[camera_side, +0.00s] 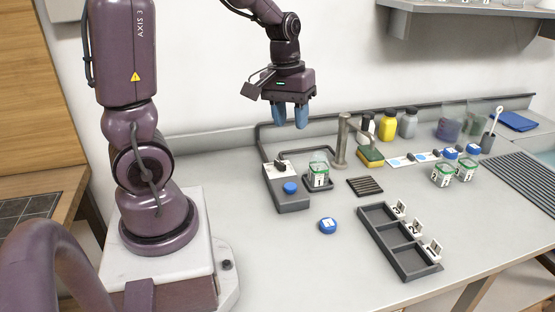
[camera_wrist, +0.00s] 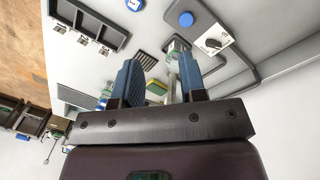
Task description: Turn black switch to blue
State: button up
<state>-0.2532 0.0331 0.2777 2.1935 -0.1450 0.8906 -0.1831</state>
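The black switch (camera_side: 280,164) sits on a white plate on top of the grey box near the back of the counter. It also shows in the wrist view (camera_wrist: 213,43), where its knob lies slantwise on the plate. A round blue button (camera_side: 290,188) is on the same box, in front of the switch, and also in the wrist view (camera_wrist: 186,19). The plate's markings are too small to read. My gripper (camera_side: 290,122) is open and empty, with blue fingers pointing down. It hangs well above the box, touching nothing. In the wrist view, the fingers (camera_wrist: 159,62) stand apart.
A green-lidded jar (camera_side: 319,176) stands right beside the box, with a tap (camera_side: 341,145) behind it. A blue-topped item (camera_side: 327,226) lies in front. A dark compartment tray (camera_side: 380,221) is at front right. Counter left of the box is clear.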

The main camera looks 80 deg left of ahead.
aim_at(277, 161)
jog(key=w+a+f+n, duration=0.1)
jog(key=a+f+n, duration=0.4)
jog(key=a+n, duration=0.3)
jog(key=w+a+f+n, duration=0.1)
jog(key=a+f+n, duration=0.4)
jog(key=a, duration=0.4)
jog(key=shift+n+g+y, duration=0.4)
notch_tip(277, 161, down, 11)
jog(key=shift+f, duration=0.2)
grip_shut()
